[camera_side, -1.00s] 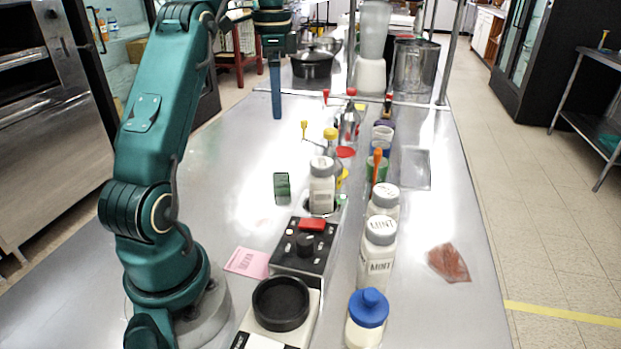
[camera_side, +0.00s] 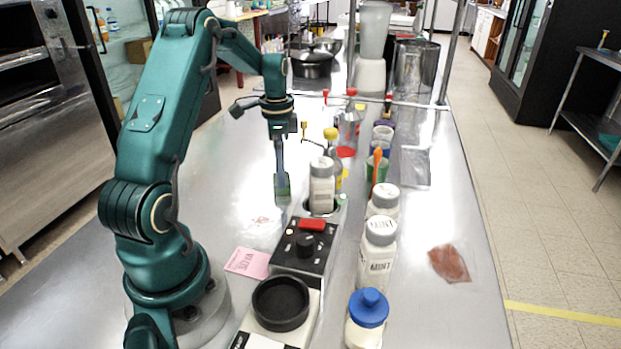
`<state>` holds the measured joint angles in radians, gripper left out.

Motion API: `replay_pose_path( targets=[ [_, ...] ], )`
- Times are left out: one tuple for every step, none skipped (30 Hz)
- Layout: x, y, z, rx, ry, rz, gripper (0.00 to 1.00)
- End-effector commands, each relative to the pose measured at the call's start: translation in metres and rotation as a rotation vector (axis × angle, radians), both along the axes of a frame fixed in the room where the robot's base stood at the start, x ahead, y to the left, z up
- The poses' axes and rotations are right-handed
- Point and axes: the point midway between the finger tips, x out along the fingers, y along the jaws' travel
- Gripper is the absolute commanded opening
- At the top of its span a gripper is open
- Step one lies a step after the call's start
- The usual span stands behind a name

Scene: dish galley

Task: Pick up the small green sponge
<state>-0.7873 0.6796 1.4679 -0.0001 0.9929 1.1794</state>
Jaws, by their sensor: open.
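The small green sponge (camera_side: 283,188) is on the steel counter, left of the white shaker bottle in the middle. My gripper (camera_side: 280,174) has its fingers pointing down at the sponge's upper part. From this side the fingers overlap one another and cover some of the sponge. The gripper is open. I cannot tell whether the fingers stand around the sponge or touch it.
The shaker bottle (camera_side: 321,186) stands close on the right, behind a black control box (camera_side: 304,247) with a red button. A pink note (camera_side: 248,262) lies nearer the front. A MINT bottle (camera_side: 377,255) stands further right. The counter left of the sponge is clear.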

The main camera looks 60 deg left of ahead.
Motion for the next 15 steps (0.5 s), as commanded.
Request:
replay_pose_path(
  targets=[
    [-0.001,-0.001,-0.008,-0.004,0.004,0.000,1.00],
    [-0.001,-0.001,-0.012,-0.004,0.004,0.000,1.00],
    [-0.001,-0.001,-0.017,-0.003,0.003,0.000,1.00],
    [-0.001,-0.001,-0.020,-0.004,0.004,0.000,1.00],
    [-0.001,-0.001,-0.023,-0.004,0.004,0.000,1.00],
    [0.000,0.000,-0.027,-0.002,0.002,0.000,1.00],
    [-0.001,-0.001,-0.029,-0.002,0.002,0.000,1.00],
    [0.000,0.000,-0.030,-0.001,0.002,0.000,1.00],
    [0.000,0.000,-0.032,-0.001,0.000,0.000,1.00],
    [0.000,0.000,-0.033,-0.001,0.000,0.000,1.00],
    [0.000,0.000,-0.033,0.000,0.000,0.000,1.00],
    [0.000,0.000,-0.033,0.000,0.000,0.000,1.00],
    [0.000,0.000,-0.033,0.000,0.000,0.000,1.00],
    [0.000,0.000,-0.033,0.000,0.000,0.000,1.00],
    [0.000,0.000,-0.033,0.000,0.000,0.000,1.00]
  ],
)
